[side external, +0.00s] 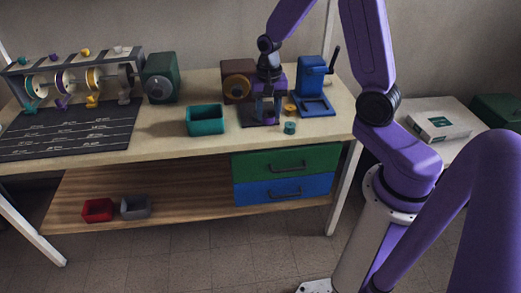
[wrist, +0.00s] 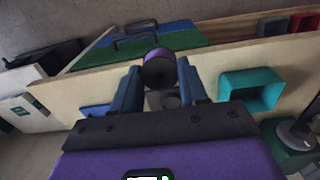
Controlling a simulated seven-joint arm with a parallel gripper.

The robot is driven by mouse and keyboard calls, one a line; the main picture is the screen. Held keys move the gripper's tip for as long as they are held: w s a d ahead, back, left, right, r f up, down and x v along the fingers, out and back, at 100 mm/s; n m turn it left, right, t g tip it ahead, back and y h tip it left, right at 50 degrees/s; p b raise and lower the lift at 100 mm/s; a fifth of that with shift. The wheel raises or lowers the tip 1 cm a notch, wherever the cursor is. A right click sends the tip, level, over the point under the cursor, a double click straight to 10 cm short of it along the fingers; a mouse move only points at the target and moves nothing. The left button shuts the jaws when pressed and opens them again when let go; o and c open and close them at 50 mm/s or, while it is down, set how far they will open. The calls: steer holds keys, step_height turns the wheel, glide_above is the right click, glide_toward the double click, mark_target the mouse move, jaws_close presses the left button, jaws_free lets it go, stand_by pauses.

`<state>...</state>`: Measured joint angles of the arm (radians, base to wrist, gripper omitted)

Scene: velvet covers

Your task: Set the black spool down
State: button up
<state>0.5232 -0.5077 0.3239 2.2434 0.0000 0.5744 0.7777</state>
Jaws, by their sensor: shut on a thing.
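My gripper (side external: 268,112) is over the right part of the bench top, fingers pointing down. In the wrist view my gripper (wrist: 158,78) is shut on a dark spool (wrist: 158,70), with a blackish round face and a purple-tinted side. In the side view the fingers largely hide the spool, and I cannot tell whether it touches the surface below. A teal spool (side external: 290,128) stands just right of my gripper, and a small orange spool (side external: 290,109) is behind it.
A blue lever press (side external: 314,92) stands to the right and a brown dial box (side external: 237,80) behind left. A teal bin (side external: 205,120) is left of my gripper. A spool rack (side external: 72,76), a green machine (side external: 161,78) and a black marked mat (side external: 68,130) fill the left.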

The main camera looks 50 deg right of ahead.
steer(key=s+a+n, duration=0.2)
steer(key=a+n, duration=0.5)
steer(key=n, duration=0.2)
steer(key=shift+f, duration=0.4)
steer(key=shift+s, duration=0.1)
stand_by(0.9)
steer(key=d+m, duration=0.2)
steer(key=m, duration=0.1)
steer(key=w+d+m, duration=0.1)
steer(key=d+m, duration=0.2)
steer(key=m, duration=0.1)
steer(key=w+d+r+m, duration=0.1)
steer(key=d+m, duration=0.2)
steer(key=shift+w+d, duration=0.2)
steer(key=shift+d, duration=0.05)
steer(key=d+m, duration=0.7)
steer(key=m, duration=0.2)
steer(key=shift+w+d+r, duration=0.15)
steer(key=shift+d+r, duration=0.15)
steer(key=shift+r, duration=0.15)
steer(key=shift+w, duration=0.1)
